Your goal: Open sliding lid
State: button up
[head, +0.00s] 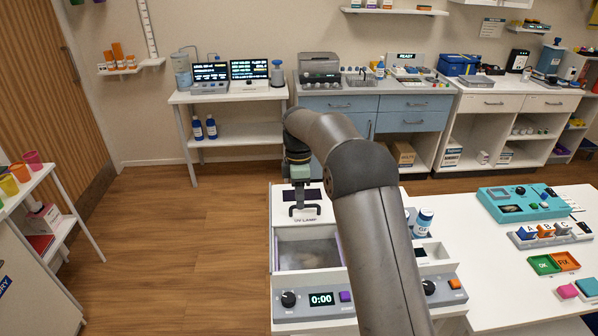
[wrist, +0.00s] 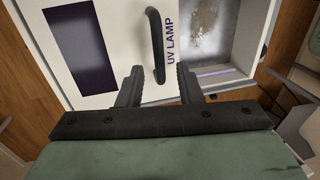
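The UV lamp box (head: 280,262) stands at the front of the white bench, with a timer reading 0:00. Its white lid (head: 281,212) lies toward the back of the box and carries a dark panel and the words UV LAMP. The dark bar handle (head: 303,211) stands up from the lid; it also shows in the wrist view (wrist: 154,42). In front of the lid, the box's inside (wrist: 212,35) shows, with a pale cloudy patch. My gripper (wrist: 160,78) is open above the lid, its fingers either side of the handle's near end, with gaps visible on both sides.
A blue-labelled white bottle (head: 423,222) stands right of the box, partly behind my arm. A teal device (head: 522,204), green and orange trays (head: 544,265) and small blocks occupy the right-hand table. Open wooden floor (head: 190,250) lies to the left.

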jog(key=w+r+p, duration=0.2)
jog(key=w+r, duration=0.1)
jog(key=r, duration=1.3)
jog(key=shift+r, duration=0.15)
jog(key=shift+r, duration=0.1)
jog(key=s+d+r+m+t, duration=0.1)
jog(key=s+d+m, duration=0.35)
jog(key=s, duration=0.35)
jog(key=s+d+r+m+t, duration=0.1)
jog(key=s+d+m, duration=0.35)
jog(key=s, duration=0.35)
jog(key=s+d+f+m, duration=0.1)
jog(key=s+f+m, duration=0.2)
jog(key=s, duration=0.5)
jog(key=s+d+f+m+b, duration=0.1)
jog(key=s+f+m, duration=0.2)
jog(key=s+f, duration=0.2)
jog(key=s+d+f+m+t, duration=0.1)
jog(key=s+f+m, duration=0.3)
jog(key=s, duration=0.7)
jog(key=shift+s+d+f, duration=0.25)
jog(key=shift+d+f, duration=0.3)
jog(key=shift+d, duration=0.05)
